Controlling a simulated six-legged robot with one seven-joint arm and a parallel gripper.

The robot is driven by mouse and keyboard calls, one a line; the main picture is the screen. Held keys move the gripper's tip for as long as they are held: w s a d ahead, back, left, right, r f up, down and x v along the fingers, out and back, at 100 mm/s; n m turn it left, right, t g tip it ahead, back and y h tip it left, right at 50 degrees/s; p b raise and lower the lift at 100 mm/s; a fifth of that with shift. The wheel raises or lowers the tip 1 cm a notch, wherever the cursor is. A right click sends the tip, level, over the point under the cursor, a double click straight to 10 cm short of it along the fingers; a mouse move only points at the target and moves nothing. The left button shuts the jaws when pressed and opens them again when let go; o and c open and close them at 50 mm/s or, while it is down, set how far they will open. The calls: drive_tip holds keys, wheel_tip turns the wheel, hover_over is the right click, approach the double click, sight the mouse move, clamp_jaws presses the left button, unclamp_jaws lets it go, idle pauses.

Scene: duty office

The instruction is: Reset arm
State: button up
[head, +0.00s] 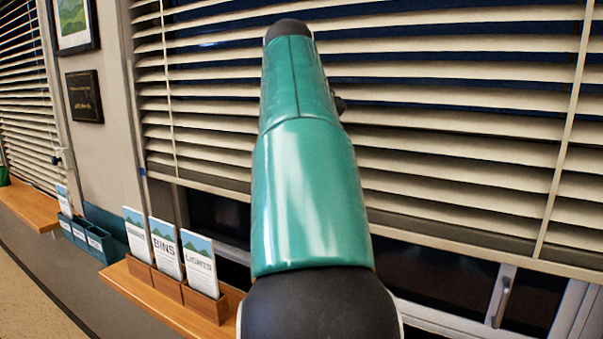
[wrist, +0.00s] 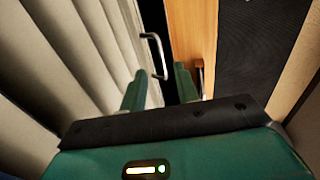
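My gripper (wrist: 160,90) shows in the wrist view with its two green fingers apart and nothing between them. A dark gap, the window blinds and a wooden sill lie beyond the fingertips. In the head view my green arm rises up the middle of the picture in front of the blinds. My gripper itself cannot be made out in the head view.
Window blinds (head: 460,130) fill the background close behind my arm. A wooden sill (head: 150,298) holds a wooden leaflet holder (head: 205,305) at lower left. A teal holder (head: 85,240) stands further left. A window handle (wrist: 155,52) is near the fingertips.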

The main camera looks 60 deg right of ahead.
idle(0.5)
drive_tip(key=w+a+f+t, duration=0.2)
drive_tip(key=w+a+f, duration=0.2)
drive_tip(key=a+f, duration=0.5)
drive_tip(key=s+a+f+t+y, duration=0.1)
drive_tip(key=s+a+f, duration=0.1)
drive_tip(key=a+f, duration=0.8)
drive_tip(key=s+a+f+m+t+y, duration=0.1)
drive_tip(key=s+a+f+t, duration=0.1)
drive_tip(key=a+f, duration=0.8)
drive_tip(key=s+a, duration=0.1)
drive_tip(key=a, duration=0.4)
drive_tip(key=shift+a+f, duration=0.2)
drive_tip(key=shift+a, duration=0.15)
drive_tip(key=shift+d, duration=0.25)
